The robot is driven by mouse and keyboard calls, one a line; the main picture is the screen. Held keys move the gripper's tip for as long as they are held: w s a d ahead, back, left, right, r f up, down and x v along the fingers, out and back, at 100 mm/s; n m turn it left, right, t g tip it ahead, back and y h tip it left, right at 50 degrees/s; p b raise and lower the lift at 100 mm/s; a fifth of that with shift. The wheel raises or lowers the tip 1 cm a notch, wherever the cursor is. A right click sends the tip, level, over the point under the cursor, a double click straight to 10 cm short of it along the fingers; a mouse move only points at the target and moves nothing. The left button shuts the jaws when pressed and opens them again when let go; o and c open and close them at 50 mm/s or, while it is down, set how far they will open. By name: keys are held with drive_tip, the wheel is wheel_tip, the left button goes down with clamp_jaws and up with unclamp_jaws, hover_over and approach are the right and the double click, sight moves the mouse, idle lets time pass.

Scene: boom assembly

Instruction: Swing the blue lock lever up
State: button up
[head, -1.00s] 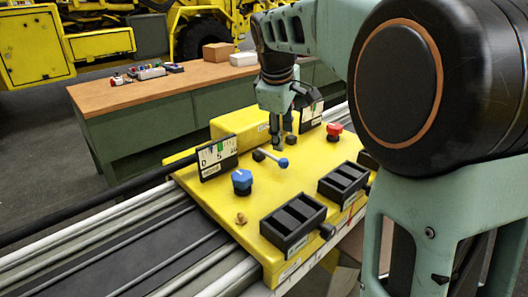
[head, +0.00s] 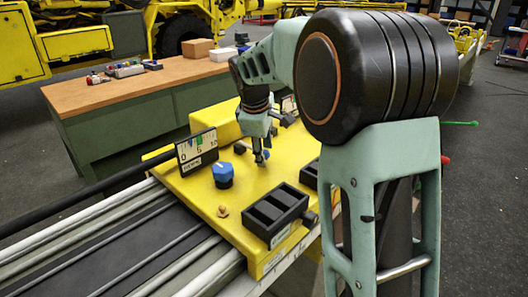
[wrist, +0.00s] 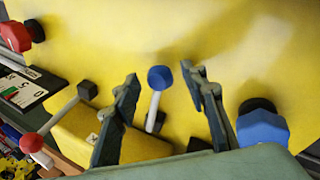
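The blue lock lever (wrist: 159,79) has a pale rod with a round blue tip, seen in the wrist view. It lies low over the yellow panel, with its dark pivot (wrist: 155,122) at the rod's other end. In the head view its blue tip (head: 266,155) shows beside my fingers. My gripper (wrist: 160,73) is open, with one finger on each side of the lever's tip and gaps on both sides. In the head view my gripper (head: 260,157) points down at the panel, partly covering the lever.
A blue knob (wrist: 262,126) stands just right of my right finger. A red-tipped lever (wrist: 32,142), a gauge card (wrist: 28,88) and a red knob (wrist: 15,36) are left. The yellow panel (head: 195,190) also carries black boxes (head: 275,214). A workbench (head: 130,85) stands behind.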

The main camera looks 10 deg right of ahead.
drive_tip(key=shift+c, duration=0.4)
clamp_jaws()
drive_tip(key=shift+r+p, duration=0.15)
drive_tip(key=shift+p, duration=0.15)
